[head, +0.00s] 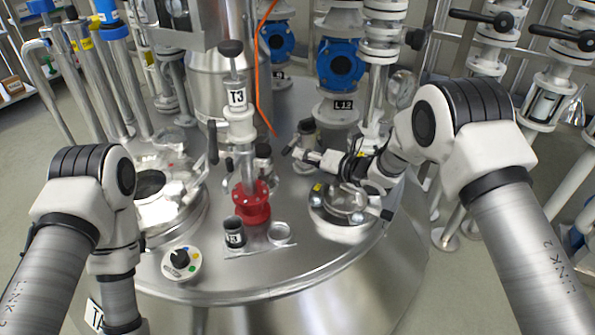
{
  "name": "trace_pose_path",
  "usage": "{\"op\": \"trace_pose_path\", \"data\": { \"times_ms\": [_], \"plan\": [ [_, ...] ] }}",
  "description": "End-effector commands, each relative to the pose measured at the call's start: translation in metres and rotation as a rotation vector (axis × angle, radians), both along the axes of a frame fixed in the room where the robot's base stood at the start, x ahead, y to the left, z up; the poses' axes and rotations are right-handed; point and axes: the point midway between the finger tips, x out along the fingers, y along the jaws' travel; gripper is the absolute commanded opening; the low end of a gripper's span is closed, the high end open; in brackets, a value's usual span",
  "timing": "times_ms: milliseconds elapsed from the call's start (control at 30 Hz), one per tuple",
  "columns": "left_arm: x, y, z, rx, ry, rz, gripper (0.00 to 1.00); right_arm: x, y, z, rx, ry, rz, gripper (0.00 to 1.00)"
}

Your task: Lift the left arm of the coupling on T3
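The T3 label (237,97) is on an upright fitting with a black knob on top, standing on the steel vessel lid. Below the label is a white collar and a clear or metallic pipe section, ending in a red flange (252,204). A dark lever (213,143) stands upright on the left side of the fitting, looking like the coupling's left arm. A dark part (263,152) is on its right side. My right gripper (303,156) points left toward the fitting, a little right of it and apart from it; its finger opening is too small to tell. My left gripper is out of view.
A black cup labelled T3 (234,232) and a metal ring (279,233) sit in front of the red flange. An orange cable (260,75) hangs behind. Blue-bodied valves (340,65) stand at the back.

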Motion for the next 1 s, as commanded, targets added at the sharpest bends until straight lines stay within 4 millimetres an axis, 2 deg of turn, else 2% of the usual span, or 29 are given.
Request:
{"op": "trace_pose_path", "data": {
  "times_ms": [33,167,533,833,867,933,967,1000],
  "plan": [
    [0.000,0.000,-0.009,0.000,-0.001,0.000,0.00,0.001,0.000,-0.005,0.000,-0.005,0.000,0.34],
    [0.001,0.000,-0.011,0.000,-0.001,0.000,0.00,0.006,0.005,-0.006,-0.001,-0.007,-0.001,0.34],
    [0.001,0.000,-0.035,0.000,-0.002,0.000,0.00,0.049,0.049,-0.023,-0.001,-0.006,-0.001,0.34],
    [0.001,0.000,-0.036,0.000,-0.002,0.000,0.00,0.054,0.054,-0.021,0.000,-0.004,-0.003,0.34],
    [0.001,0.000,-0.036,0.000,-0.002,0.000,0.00,0.054,0.054,-0.021,0.000,-0.004,-0.003,0.31],
    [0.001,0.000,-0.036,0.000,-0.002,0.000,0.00,0.054,0.054,-0.021,0.000,-0.004,-0.003,0.06],
    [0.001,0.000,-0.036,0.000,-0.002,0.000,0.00,0.054,0.054,-0.021,0.000,-0.004,-0.003,0.00],
    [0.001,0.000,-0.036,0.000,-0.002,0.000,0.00,0.054,0.054,-0.021,0.000,-0.004,-0.003,0.00]
  ]
}}
